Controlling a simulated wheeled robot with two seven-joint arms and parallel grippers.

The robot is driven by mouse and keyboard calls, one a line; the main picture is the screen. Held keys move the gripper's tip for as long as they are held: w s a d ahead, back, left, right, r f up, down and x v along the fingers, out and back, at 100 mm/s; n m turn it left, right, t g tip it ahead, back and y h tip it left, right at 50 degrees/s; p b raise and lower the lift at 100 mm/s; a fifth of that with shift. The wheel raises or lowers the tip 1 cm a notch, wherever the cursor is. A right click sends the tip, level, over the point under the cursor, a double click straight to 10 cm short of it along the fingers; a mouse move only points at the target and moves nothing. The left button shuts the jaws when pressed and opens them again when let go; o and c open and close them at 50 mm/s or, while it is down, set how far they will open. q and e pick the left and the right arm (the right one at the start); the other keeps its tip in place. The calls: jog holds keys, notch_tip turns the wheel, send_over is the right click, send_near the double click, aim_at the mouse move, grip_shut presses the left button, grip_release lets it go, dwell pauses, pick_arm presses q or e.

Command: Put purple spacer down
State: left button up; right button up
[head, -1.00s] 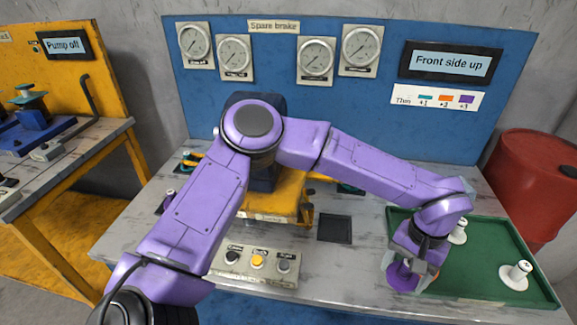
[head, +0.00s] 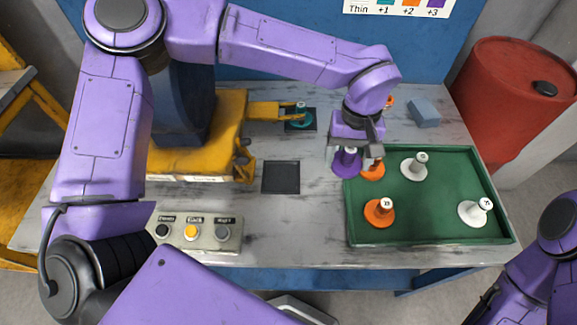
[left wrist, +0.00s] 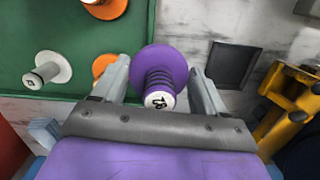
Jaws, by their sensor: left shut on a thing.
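My left gripper (head: 357,160) is shut on the purple spacer (head: 346,164), near the far left corner of the green tray (head: 428,240). In the left wrist view the purple spacer (left wrist: 160,62) is between the two fingers, its wide flange and ribbed stem showing, with a marked white end towards the camera. There it appears over grey tabletop between the tray and an empty dark square (left wrist: 232,64). Its height above the table is hard to tell. The dark square (head: 281,177) also shows in the head view. My right gripper is out of view; only arm links show at lower right.
Orange (head: 379,212) and white (head: 414,165) spacers stand in the tray, one orange close beside the held spacer. A teal spacer (head: 300,116) stands on a dark pad by the yellow fixture (head: 215,140). A button box (head: 195,233) sits in front. A blue-grey block (head: 424,112) lies behind the tray.

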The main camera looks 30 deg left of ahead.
pick_arm(q)
jog(key=s+a+r+n+t+b, duration=0.15)
jog(key=s+r+n, duration=0.25)
jog(key=s+n, duration=0.5)
jog(key=n+h+b, duration=0.1)
jog(key=n, duration=0.2)
send_over(283, 178)
jog(key=shift+g, duration=0.25)
jog(key=f, duration=0.8)
jog(key=shift+s+d, duration=0.2)
jog(key=shift+d, duration=0.15)
jog(key=shift+w+a+f, duration=0.1)
jog(key=shift+a+f, duration=0.1)
jog(key=shift+f, duration=0.05)
jog(key=shift+w+a+f+b, duration=0.1)
jog(key=shift+a+f+b, duration=0.1)
jog(key=shift+f, duration=0.8)
jog(key=shift+w+a+f+b, duration=0.1)
jog(key=shift+f+b, duration=0.1)
jog(key=shift+f, duration=0.75)
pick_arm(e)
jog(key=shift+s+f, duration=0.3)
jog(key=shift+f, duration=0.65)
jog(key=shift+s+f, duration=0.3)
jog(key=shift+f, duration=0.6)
pick_arm(q)
jog(key=shift+s, duration=0.1)
jog(key=o, duration=0.9)
jog(key=shift+f, duration=0.15)
jog(key=shift+o, duration=0.2)
